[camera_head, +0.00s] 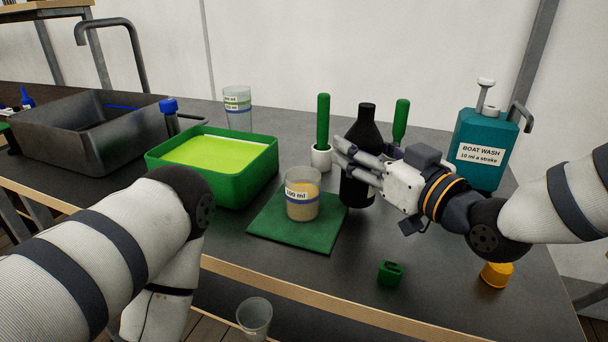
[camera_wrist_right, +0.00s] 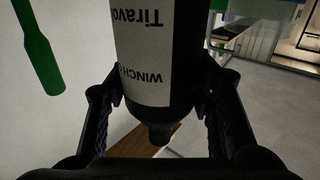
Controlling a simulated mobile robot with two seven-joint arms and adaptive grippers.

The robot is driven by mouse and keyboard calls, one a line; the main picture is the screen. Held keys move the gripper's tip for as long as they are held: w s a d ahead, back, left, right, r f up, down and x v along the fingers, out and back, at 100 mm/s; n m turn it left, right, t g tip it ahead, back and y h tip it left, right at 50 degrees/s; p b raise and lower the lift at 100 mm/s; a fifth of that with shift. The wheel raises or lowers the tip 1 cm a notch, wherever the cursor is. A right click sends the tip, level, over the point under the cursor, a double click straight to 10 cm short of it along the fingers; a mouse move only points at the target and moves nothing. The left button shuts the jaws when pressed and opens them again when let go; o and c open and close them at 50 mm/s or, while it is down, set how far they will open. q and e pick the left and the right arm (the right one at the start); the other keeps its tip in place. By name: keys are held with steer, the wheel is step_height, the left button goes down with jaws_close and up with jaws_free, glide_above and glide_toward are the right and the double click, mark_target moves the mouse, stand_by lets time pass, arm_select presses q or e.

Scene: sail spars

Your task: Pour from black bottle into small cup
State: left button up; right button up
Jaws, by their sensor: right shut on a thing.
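The black bottle (camera_head: 362,140) stands upright just right of the green mat (camera_head: 270,230). My right gripper (camera_head: 350,166) is shut on its body from the right; I cannot tell whether its base touches the table. In the right wrist view the bottle (camera_wrist_right: 160,60) sits between the fingers, with a pale label reading "WINCH" upside down. A small clear cup (camera_head: 302,203) marked 100 ml stands on the mat, left of the bottle, with tan contents. The bottle is upright, apart from the cup. My left gripper is out of view; only its arm shows at lower left.
A green tray (camera_head: 212,190) with a yellow-green inside is left of the mat. A taller clear cup (camera_head: 238,108), green-handled tools (camera_head: 323,120) and a teal boat wash bottle (camera_head: 485,150) stand behind. A green block (camera_head: 390,273) and orange cap (camera_head: 497,274) lie near the front. Another clear cup (camera_head: 254,317) is below the table edge.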

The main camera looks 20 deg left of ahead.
mark_target(372, 121)
steer(key=shift+d, duration=0.1)
steer(key=shift+r, duration=0.1)
step_height(372, 121, up, 5)
steer(key=shift+r+p, duration=0.15)
steer(key=shift+p, duration=0.55)
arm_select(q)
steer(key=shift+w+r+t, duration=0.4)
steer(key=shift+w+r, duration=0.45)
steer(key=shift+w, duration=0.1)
arm_select(e)
steer(key=shift+f, duration=0.25)
